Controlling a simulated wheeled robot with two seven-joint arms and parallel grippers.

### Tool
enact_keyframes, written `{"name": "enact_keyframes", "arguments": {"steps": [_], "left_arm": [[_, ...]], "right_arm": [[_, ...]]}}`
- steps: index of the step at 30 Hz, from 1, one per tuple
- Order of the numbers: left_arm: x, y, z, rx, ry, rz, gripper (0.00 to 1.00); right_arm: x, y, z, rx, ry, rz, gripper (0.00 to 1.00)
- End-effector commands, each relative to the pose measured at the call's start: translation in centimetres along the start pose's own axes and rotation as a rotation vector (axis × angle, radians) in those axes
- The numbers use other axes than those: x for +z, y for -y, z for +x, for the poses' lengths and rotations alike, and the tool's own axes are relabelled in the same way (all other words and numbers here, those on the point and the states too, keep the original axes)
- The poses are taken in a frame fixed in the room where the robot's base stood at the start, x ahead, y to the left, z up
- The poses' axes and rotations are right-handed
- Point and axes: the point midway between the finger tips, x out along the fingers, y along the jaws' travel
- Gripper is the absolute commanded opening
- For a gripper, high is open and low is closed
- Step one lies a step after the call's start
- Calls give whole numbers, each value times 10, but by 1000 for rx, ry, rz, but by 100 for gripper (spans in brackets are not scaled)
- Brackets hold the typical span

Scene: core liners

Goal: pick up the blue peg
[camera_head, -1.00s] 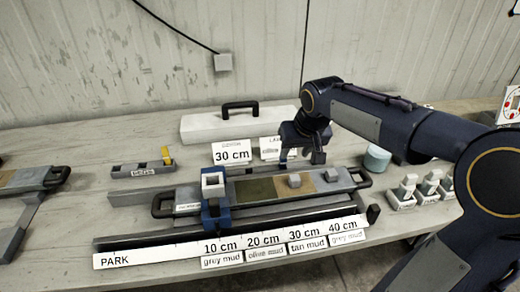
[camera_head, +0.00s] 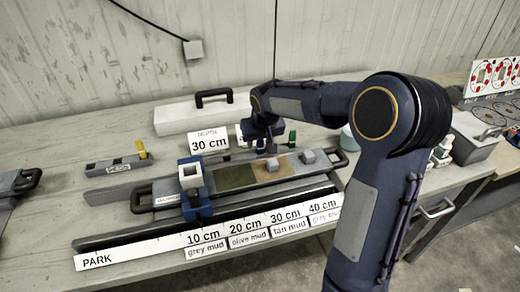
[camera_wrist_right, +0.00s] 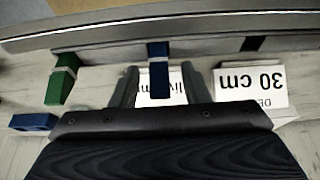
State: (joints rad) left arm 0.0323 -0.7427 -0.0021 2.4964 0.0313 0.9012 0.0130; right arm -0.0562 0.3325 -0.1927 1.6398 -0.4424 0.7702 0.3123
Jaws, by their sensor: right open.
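My right gripper (camera_head: 268,146) is open and points down at the back of the bench, behind the core tray. In the right wrist view its fingers (camera_wrist_right: 159,88) stand apart on either side of an upright blue peg (camera_wrist_right: 158,68). The peg has a pale band near one end. I cannot tell whether either finger touches it. In the head view the blue peg is hidden behind the gripper. A green peg (camera_wrist_right: 62,80) stands to the left in the wrist view, with a blue block (camera_wrist_right: 33,122) near it. My left gripper is not in view.
A core tray (camera_head: 160,188) with a blue sliding frame (camera_head: 194,204) lies in front of the gripper. A 30 cm card (camera_head: 209,142) stands beside it. A white case (camera_head: 180,118) is behind. A grey holder with a yellow piece (camera_head: 142,150) is at left.

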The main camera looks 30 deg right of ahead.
Motion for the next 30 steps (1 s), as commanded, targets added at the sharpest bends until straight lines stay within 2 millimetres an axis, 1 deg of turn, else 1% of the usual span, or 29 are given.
{"name": "enact_keyframes", "arguments": {"steps": [4,5,14,23,26,30], "left_arm": [[0,0,0,0,0,0,36],[0,0,0,0,0,0,36],[0,0,0,0,0,0,36],[0,0,0,0,0,0,36],[0,0,-1,0,0,0,36],[-1,-1,-2,0,0,0,36]], "right_arm": [[0,0,0,0,0,0,42],[0,0,0,0,0,0,39],[0,0,0,0,0,0,0],[-1,0,-2,0,-1,0,0],[-3,0,-6,-1,-2,0,0],[-9,0,-20,-1,-4,-1,0]]}}
